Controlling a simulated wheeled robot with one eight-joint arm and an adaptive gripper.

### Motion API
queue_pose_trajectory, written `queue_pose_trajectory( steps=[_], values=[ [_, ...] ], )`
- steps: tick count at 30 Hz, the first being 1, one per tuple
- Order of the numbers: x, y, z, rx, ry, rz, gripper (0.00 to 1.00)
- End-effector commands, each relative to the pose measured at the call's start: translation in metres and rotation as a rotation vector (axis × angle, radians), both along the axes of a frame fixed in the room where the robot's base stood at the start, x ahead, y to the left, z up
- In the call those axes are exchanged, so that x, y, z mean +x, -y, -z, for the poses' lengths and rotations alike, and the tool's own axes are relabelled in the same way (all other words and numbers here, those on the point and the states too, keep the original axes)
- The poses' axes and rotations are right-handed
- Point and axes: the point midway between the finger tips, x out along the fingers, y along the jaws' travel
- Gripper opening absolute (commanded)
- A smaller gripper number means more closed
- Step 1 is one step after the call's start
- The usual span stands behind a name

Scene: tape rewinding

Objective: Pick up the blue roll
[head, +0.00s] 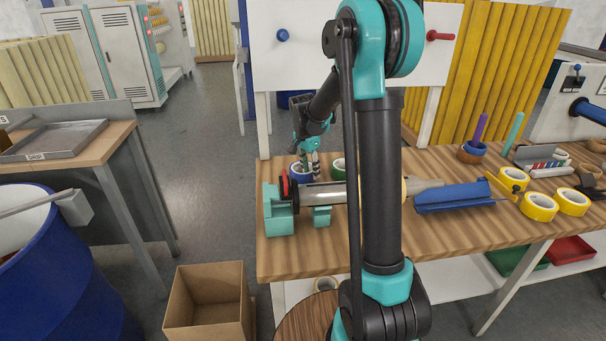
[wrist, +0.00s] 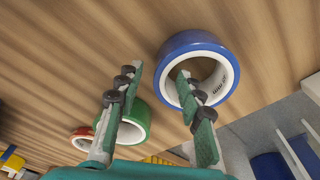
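The blue roll (head: 299,177) lies on the wooden table near its left end, behind the red and teal end of the rewinding device. In the wrist view the blue roll (wrist: 190,42) shows a white core with print inside. My gripper (head: 309,156) is above it with its fingers pointing down. In the wrist view my gripper (wrist: 158,80) is open and empty. One finger overlaps the roll's hole; the other is outside the roll, on its left. I cannot tell whether the finger is inside the hole or only above it.
A green roll (wrist: 138,122) lies close beside the left finger, with an orange-red roll (wrist: 80,138) beyond it. The rewinding shaft (head: 330,193) stands in front of the blue roll. Yellow rolls (head: 538,206) lie at the right. The table edge is close to the blue roll.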

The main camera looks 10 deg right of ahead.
Motion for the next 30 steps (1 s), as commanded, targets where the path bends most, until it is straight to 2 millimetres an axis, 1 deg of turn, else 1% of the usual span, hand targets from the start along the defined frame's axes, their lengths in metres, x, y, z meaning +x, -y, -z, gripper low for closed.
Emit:
queue_pose_trajectory(
  steps=[1, 3, 6, 13, 14, 21, 23, 30],
  values=[
    [0.002, 0.001, 0.007, 0.000, 0.000, 0.000, 0.37],
    [0.002, 0.002, 0.015, 0.000, 0.000, 0.000, 0.37],
    [0.002, 0.003, 0.022, 0.000, 0.000, 0.000, 0.37],
    [0.002, 0.003, 0.024, 0.000, 0.000, 0.000, 0.37],
    [0.002, 0.003, 0.024, 0.000, 0.000, 0.000, 0.36],
    [0.002, 0.003, 0.023, 0.000, 0.000, 0.000, 0.06],
    [0.002, 0.003, 0.023, 0.000, 0.000, 0.000, 0.00],
    [0.002, 0.003, 0.023, 0.000, 0.000, 0.000, 0.00]
  ],
)
